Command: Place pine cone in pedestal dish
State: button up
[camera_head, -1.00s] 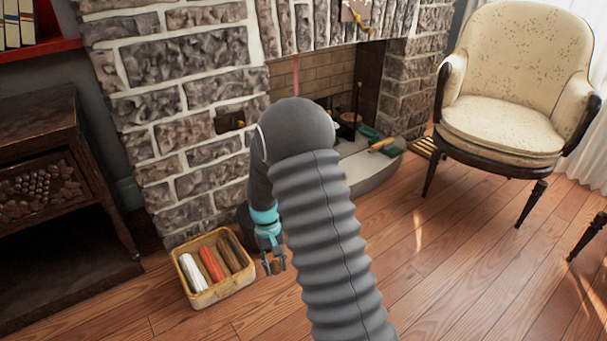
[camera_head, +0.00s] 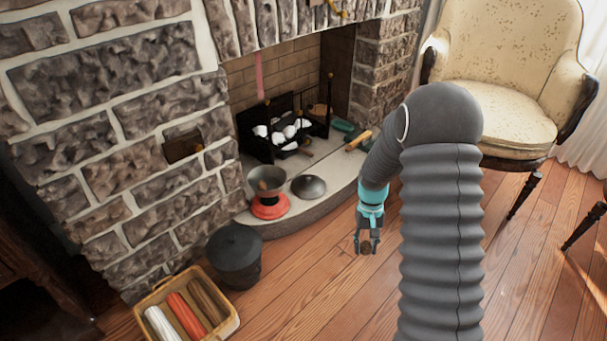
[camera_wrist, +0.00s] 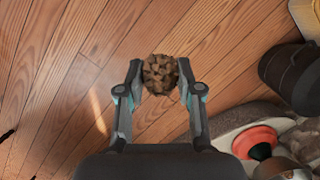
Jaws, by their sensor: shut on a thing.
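The pine cone (camera_wrist: 160,74) is brown and rough, held between the fingertips of my gripper (camera_wrist: 158,84) in the wrist view. In the head view my gripper (camera_head: 367,243) hangs above the wood floor, in front of the hearth; the cone is hard to make out there. The likely pedestal dish (camera_head: 267,181), a grey bowl on a red-orange base, stands on the hearth to the left of and beyond my gripper. In the wrist view its red base (camera_wrist: 255,142) is at the lower right, apart from the cone, and the bowl (camera_wrist: 286,170) is partly cut off.
A dark round lid-like thing (camera_head: 308,187) lies right of the dish. A black lidded bucket (camera_head: 234,257) and a yellow box of coloured rolls (camera_head: 228,326) stand at left. A fire grate (camera_head: 284,130) is behind. An armchair (camera_head: 500,85) stands right. The floor between is clear.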

aim_at(274, 183)
jog(key=z, duration=0.15)
jog(key=i, duration=0.65)
jog(key=u, duration=0.5)
jog(key=i, duration=0.6)
jog(key=u, duration=0.6)
